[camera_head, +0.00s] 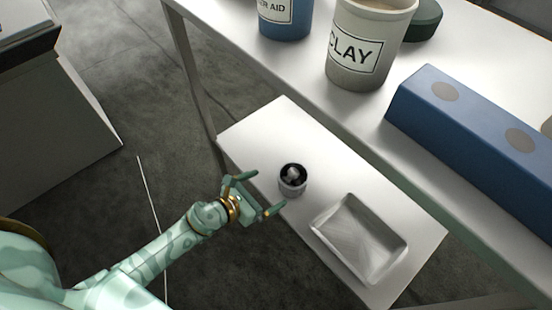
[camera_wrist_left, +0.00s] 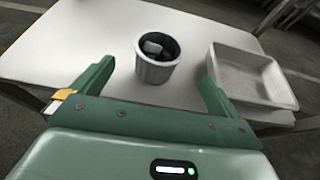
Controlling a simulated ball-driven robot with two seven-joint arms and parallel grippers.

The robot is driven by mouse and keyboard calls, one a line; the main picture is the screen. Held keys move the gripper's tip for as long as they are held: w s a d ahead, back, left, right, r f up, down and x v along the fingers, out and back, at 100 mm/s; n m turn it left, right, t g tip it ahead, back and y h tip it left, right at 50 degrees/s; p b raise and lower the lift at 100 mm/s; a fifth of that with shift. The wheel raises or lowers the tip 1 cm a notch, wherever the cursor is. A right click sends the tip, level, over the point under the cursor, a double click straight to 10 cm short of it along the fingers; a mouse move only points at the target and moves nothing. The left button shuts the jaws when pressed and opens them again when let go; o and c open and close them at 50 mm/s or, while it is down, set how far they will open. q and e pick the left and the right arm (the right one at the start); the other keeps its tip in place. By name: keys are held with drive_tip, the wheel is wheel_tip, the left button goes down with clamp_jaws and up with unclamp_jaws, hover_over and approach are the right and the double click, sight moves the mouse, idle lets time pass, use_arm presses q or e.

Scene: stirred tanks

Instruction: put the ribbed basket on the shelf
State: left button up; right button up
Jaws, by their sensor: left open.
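The ribbed basket (camera_head: 293,188) is a small grey round tub with a dark inside, standing upright on a low white table (camera_head: 285,125). Something pale and something dark lie in it, as the left wrist view of the basket (camera_wrist_left: 155,72) shows. My left gripper (camera_head: 258,193) is open and empty, just left of the basket, its fingers pointing toward it. In the left wrist view the basket stands beyond and between the fingertips, apart from both. A long raised white surface (camera_head: 310,62) runs behind the low table; I cannot tell whether it is the shelf. My right gripper is out of view.
A white rectangular tray (camera_head: 330,240) sits right of the basket. On the raised surface stand a grey tub marked CLAY (camera_head: 350,75), a blue tub (camera_head: 285,28), a dark green round object (camera_head: 425,22) and a long blue block (camera_head: 480,135). The low table's back left is clear.

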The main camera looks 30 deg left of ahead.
use_arm(q)
drive_tip(key=shift+v, duration=0.8)
drive_tip(key=s+a+f+n+g+y, duration=0.1)
drive_tip(key=s+a+n+y, duration=0.4)
drive_tip(key=n, duration=0.5)
drive_tip(key=s+a+f+n+g+y, duration=0.1)
drive_tip(key=s+a+n+g+y, duration=0.15)
drive_tip(key=s+n, duration=0.55)
drive_tip(key=s+d+f+n+g, duration=0.1)
drive_tip(key=s+f+n+g, duration=0.1)
drive_tip(key=s+n+g, duration=0.6)
drive_tip(key=s+n, duration=0.6)
drive_tip(key=s, duration=0.5)
drive_tip(key=shift+f, duration=0.35)
